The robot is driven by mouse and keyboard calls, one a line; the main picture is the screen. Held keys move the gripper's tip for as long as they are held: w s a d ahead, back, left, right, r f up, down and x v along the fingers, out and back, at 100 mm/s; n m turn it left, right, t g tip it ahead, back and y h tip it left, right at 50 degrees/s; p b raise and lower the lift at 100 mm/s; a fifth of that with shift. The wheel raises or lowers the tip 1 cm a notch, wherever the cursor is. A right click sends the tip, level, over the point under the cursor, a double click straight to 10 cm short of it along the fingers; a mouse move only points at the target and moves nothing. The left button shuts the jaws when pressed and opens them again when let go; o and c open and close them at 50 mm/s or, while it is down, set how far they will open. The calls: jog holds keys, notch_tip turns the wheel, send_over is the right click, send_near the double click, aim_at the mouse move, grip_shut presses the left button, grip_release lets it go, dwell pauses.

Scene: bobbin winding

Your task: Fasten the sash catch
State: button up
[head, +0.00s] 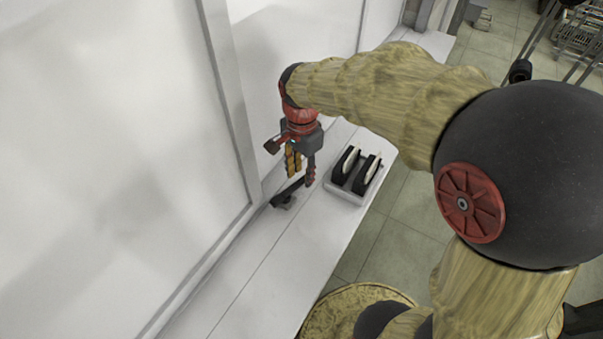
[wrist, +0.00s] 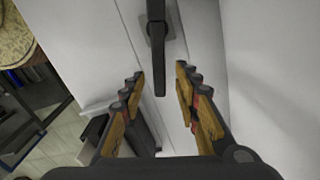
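The sash catch is a black lever (head: 291,189) on a small dark mount (head: 283,202), low by the white window frame, above the sill. In the wrist view the lever (wrist: 156,55) comes in from the top edge, over a grey plate (wrist: 172,26). My gripper (head: 301,174) points down over the lever's near-tray end. In the wrist view its fingers (wrist: 160,74) are apart, with the lever's free end showing between them and a gap on both sides. I cannot tell how far the fingertips reach down around it.
A light tray (head: 346,194) holding two black-and-white items stands on the sill (head: 262,290), just right of my gripper. Large white panes and an upright frame bar (head: 232,95) rise at the left. The near sill is clear.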

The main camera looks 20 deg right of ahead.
jog(key=shift+f, duration=0.65)
jog(key=shift+s, duration=0.1)
jog(key=c, duration=0.4)
jog(key=c, duration=0.3)
grip_shut()
